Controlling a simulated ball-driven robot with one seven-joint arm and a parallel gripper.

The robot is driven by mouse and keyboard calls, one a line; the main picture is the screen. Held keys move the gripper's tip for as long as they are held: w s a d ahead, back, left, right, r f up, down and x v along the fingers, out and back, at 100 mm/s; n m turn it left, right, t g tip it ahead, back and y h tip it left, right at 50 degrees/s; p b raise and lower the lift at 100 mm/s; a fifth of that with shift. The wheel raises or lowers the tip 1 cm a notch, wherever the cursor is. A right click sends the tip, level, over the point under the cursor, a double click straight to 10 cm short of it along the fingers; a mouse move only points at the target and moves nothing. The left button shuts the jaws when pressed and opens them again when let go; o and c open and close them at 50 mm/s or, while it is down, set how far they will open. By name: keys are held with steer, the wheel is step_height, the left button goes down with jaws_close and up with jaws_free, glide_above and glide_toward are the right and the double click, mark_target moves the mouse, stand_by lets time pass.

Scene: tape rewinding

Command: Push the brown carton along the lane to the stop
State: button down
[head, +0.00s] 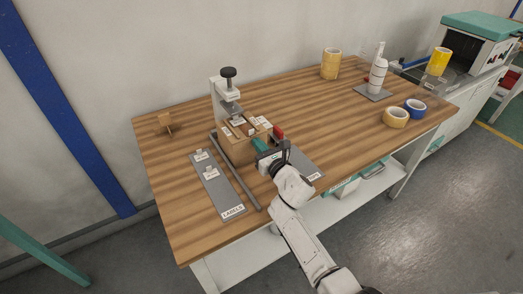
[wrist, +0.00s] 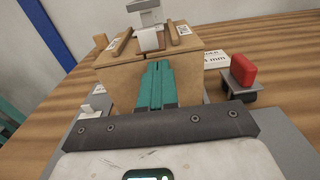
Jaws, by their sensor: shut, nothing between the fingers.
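The brown carton (head: 233,152) sits on the table between a grey rail and a grey plate, in front of a grey stand with a black knob (head: 229,73). In the wrist view the carton (wrist: 110,78) fills the upper middle, its near face towards me. My gripper (head: 259,145) is at the carton's near right side. In the wrist view its teal fingers (wrist: 157,85) are together, empty, and reach up to the carton's near face; I cannot tell whether they touch. I cannot tell which part is the stop.
The long grey rail (head: 236,172) runs along the left of the carton. A grey labels plate (head: 215,188) lies further left.

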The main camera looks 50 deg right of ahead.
mark_target(251, 136)
steer(key=b+x, duration=0.1)
steer(key=x, duration=0.2)
steer(key=b+x, duration=0.1)
steer(key=shift+w+f+b, duration=0.25)
steer(key=shift+w+b, duration=0.05)
steer(key=shift+b, duration=0.05)
steer(key=shift+w+d+r, duration=0.15)
steer(key=shift+w+r, duration=0.1)
steer(key=shift+w, duration=0.2)
